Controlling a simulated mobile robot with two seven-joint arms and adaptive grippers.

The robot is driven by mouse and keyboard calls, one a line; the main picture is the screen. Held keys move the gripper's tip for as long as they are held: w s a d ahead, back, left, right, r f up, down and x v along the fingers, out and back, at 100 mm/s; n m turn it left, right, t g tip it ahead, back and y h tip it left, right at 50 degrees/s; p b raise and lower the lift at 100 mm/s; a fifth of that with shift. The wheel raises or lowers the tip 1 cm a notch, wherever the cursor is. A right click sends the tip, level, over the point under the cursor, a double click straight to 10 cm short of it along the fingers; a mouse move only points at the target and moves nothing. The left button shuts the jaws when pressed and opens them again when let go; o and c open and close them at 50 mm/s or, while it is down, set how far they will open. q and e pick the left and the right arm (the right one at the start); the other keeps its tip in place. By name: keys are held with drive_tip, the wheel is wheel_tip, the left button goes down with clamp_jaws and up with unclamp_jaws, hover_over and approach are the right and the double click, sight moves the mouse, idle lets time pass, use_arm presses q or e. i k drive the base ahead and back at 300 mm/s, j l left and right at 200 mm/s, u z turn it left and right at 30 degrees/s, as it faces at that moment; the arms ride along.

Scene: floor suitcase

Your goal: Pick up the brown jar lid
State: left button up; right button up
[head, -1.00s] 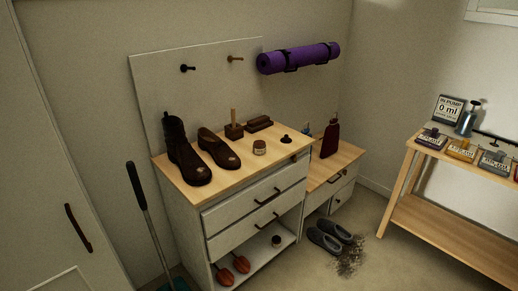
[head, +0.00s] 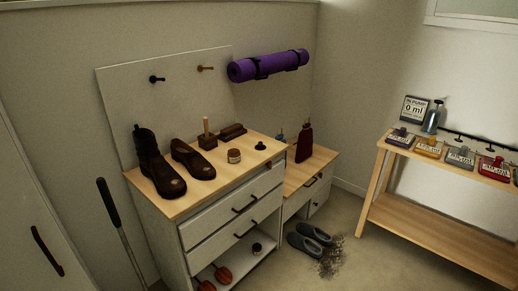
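A small jar (head: 234,158) with a pale label stands on the wooden top of the white cabinet, right of the brown shoes. A brown lid (head: 234,151) appears to sit on top of it. A small dark round piece with a raised middle (head: 261,146) lies to the right of the jar; I cannot tell what it is. Another small dark-topped jar (head: 257,248) stands on the cabinet's low open shelf. Neither of my grippers is in view.
A boot (head: 155,168), a shoe (head: 193,160), a brush with an upright handle (head: 207,137) and a dark block (head: 232,131) share the cabinet top. Slippers (head: 310,239) and scattered dirt (head: 331,258) lie on the floor. A wooden bench (head: 432,233) stands right.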

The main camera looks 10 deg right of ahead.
sight(260, 147)
drive_tip(key=i+l+u, duration=0.15)
drive_tip(key=u, duration=0.2)
drive_tip(key=i+l+u, duration=0.45)
drive_tip(key=u, duration=0.25)
